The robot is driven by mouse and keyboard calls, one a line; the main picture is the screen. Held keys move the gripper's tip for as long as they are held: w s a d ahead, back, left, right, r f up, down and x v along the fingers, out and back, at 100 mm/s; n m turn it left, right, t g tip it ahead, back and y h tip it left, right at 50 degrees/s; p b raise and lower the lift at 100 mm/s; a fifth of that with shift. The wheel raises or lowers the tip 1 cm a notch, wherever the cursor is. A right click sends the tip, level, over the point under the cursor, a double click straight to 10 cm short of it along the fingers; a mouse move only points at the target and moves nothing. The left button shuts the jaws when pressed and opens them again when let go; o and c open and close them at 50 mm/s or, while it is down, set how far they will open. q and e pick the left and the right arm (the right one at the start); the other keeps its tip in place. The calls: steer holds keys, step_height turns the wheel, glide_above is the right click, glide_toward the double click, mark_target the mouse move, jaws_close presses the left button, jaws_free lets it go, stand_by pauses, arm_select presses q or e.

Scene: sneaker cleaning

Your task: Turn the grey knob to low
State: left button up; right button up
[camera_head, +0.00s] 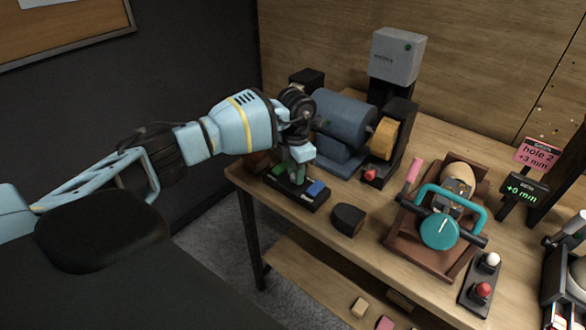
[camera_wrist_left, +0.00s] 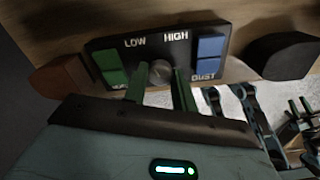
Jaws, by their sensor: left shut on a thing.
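The grey knob (camera_wrist_left: 159,71) sits in the middle of a black control panel (camera_head: 299,203), just below the words LOW and HIGH in the left wrist view. The panel also shows in the left wrist view (camera_wrist_left: 100,45). My left gripper (camera_head: 297,177) reaches down over the panel. In the left wrist view its green fingers (camera_wrist_left: 160,78) stand one on each side of the knob, shut on it. The knob's pointer cannot be made out. In the head view the gripper hides the knob.
A green button (camera_head: 279,169) and a blue button (camera_head: 317,188) flank the knob. A blue-grey motor (camera_head: 343,119) with a tan wheel (camera_head: 383,139) stands behind the panel. A dark block (camera_head: 348,218) lies to its right. Farther right is a teal-handled fixture (camera_head: 439,231).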

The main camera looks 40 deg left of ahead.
arm_select(q)
steer(key=shift+n+p, duration=0.35)
steer(key=shift+n, duration=0.75)
arm_select(e)
steer(key=shift+w+r, duration=0.55)
steer(key=shift+r, duration=0.15)
arm_select(q)
steer(key=o, duration=1)
steer(key=shift+r, duration=3.9)
steer(key=shift+f, duration=0.1)
arm_select(e)
steer(key=shift+s+d, duration=0.1)
